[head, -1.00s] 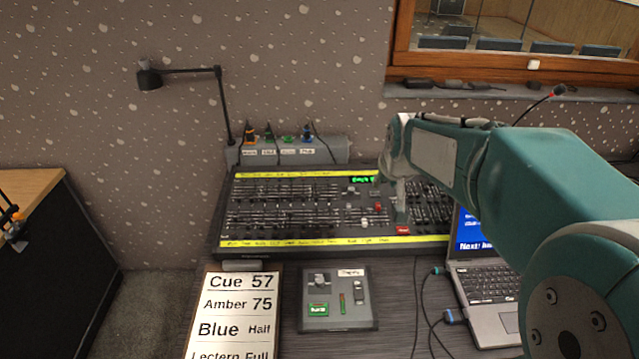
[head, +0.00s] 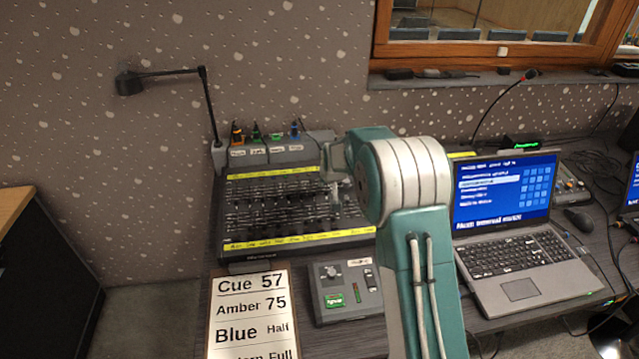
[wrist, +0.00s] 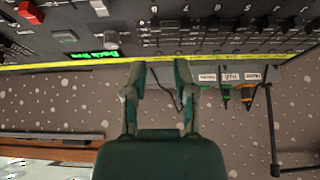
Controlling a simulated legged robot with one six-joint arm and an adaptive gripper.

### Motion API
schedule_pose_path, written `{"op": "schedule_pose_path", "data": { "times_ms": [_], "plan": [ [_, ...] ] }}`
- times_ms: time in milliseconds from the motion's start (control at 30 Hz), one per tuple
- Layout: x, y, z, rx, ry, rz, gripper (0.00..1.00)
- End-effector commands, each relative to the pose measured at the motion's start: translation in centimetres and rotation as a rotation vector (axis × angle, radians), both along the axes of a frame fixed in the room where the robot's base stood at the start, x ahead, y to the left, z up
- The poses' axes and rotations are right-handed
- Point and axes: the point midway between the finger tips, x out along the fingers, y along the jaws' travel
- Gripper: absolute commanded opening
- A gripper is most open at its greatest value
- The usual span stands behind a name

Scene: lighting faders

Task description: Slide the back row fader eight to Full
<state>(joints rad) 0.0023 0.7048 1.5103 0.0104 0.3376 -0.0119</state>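The lighting console (head: 232,246) lies on the desk with two rows of faders (head: 275,190) between yellow label strips. Part of its right side is hidden behind my arm. I cannot single out back row fader eight. In the wrist view the console (wrist: 150,22) appears upside down, with fader caps (wrist: 220,22) at the upper right and its yellow back strip (wrist: 230,56) across the middle. My gripper (wrist: 159,76) is open and empty, its two fingers apart near that strip.
A grey box with coloured plugs (head: 270,150) stands behind the console. A desk lamp (head: 205,100) rises at its left. A cue sheet (head: 250,310) and a small switch panel (head: 345,290) lie in front. An open laptop (head: 505,200) stands to the right.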

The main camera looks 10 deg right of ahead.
Motion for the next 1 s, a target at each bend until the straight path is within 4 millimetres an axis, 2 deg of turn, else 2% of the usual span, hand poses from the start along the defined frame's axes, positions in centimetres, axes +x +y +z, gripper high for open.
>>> {"op": "schedule_pose_path", "data": {
  "times_ms": [267, 1000],
  "plan": [
    [0.9, -0.2, -1.3, 0.002, 0.000, -0.002, 0.36],
    [4.8, -0.1, -7.3, 0.000, 0.000, -0.001, 0.36]
  ]
}}
